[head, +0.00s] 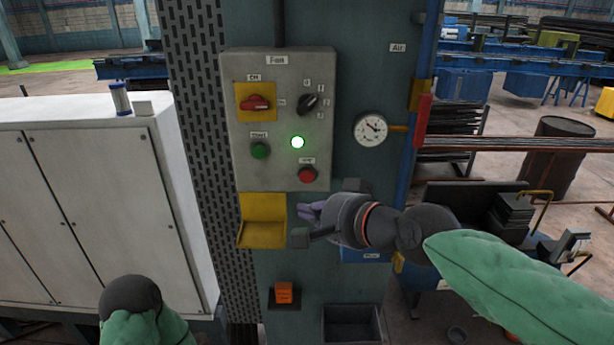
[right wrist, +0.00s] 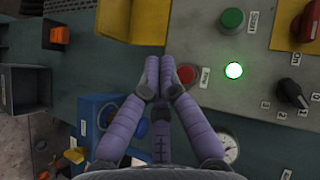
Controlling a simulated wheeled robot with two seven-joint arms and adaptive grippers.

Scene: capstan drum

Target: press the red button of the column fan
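The red button (head: 307,174) sits at the lower right of the grey fan control box (head: 240,118), under a small label. My right gripper (head: 305,211) is just below the box in the head view, a little under the red button. In the right wrist view its purple fingers (right wrist: 160,62) lie side by side with tips together, holding nothing. Contact with the button cannot be seen. My left gripper is out of view; only part of my left arm shows at bottom left.
The box also carries a green button (head: 260,150), a lit lamp (head: 298,142), a red switch (head: 256,103) and a black selector knob (head: 308,103). A yellow holder (head: 262,220) juts out left of my right gripper. A gauge (head: 370,130) is right of the box.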

